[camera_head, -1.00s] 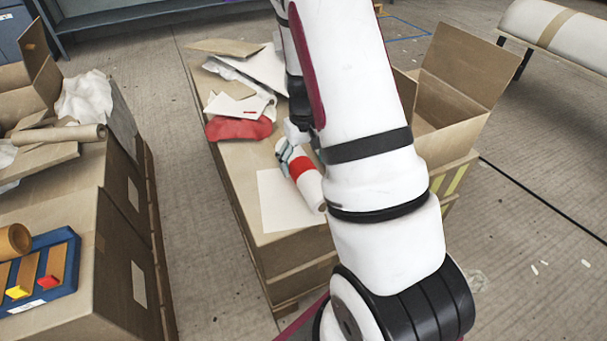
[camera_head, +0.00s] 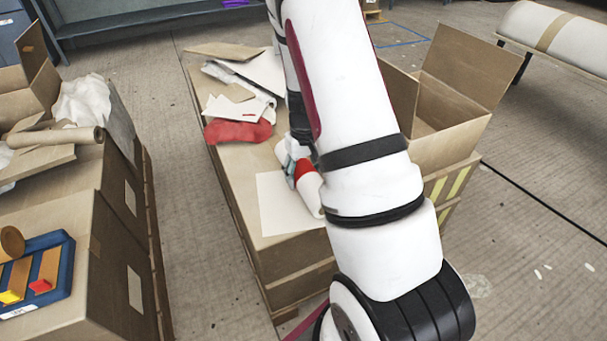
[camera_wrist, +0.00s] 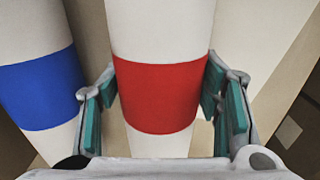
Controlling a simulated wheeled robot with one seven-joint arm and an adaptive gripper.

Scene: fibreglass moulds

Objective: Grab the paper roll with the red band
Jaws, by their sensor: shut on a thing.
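The white paper roll with the red band (camera_head: 311,190) lies on the cardboard-box top in the middle of the head view, partly covered by my arm and gripper. In the wrist view its red band (camera_wrist: 160,95) fills the space between the finger pads. My gripper (camera_wrist: 160,98) is shut on this roll, one teal-padded finger on each side at the band. My gripper also shows in the head view (camera_head: 297,168). A second white roll with a blue band (camera_wrist: 40,92) lies to the left, beside the left finger, in the wrist view.
A white sheet (camera_head: 283,205) lies in front of the roll. A red cloth (camera_head: 238,131) and papers (camera_head: 240,107) lie behind left. An open cardboard box (camera_head: 460,85) stands right of my arm. Boxes with a blue tray (camera_head: 60,285) stand at left, across a floor gap.

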